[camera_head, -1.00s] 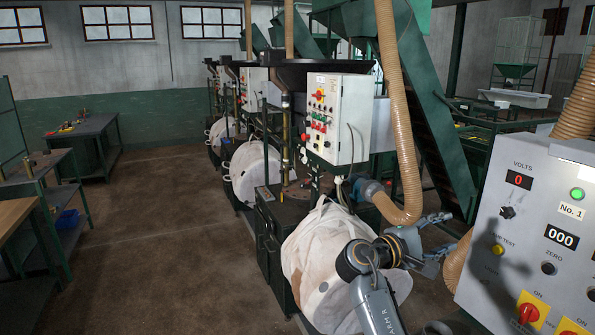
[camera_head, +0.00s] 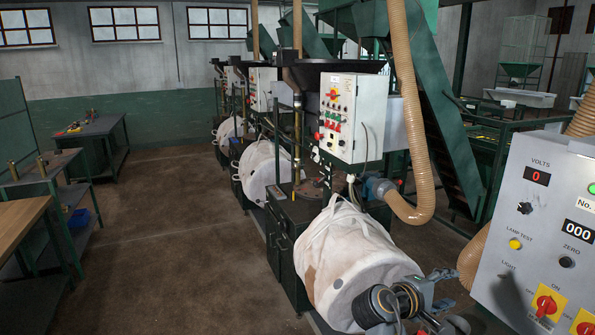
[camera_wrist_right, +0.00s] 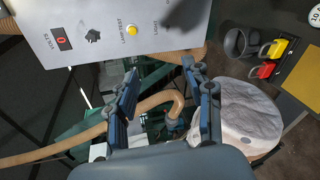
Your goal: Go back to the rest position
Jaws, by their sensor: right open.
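My right gripper (camera_head: 446,301) is low at the right of the head view, just right of the white hanging bulk bag (camera_head: 350,255) and below the corrugated hose. Its fingers stand apart with nothing between them. In the right wrist view, the two blue fingers of my right gripper (camera_wrist_right: 160,85) are spread and empty. The round end of a white bag (camera_wrist_right: 236,115) lies to their right, apart from them. My left gripper is not in view.
The grey control panel (camera_head: 550,220) stands close at the right; it also shows in the right wrist view (camera_wrist_right: 105,30). A beige hose (camera_head: 412,120) hangs behind the bag. A wooden-topped table (camera_head: 18,225) is at the left. The floor (camera_head: 170,230) between is clear.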

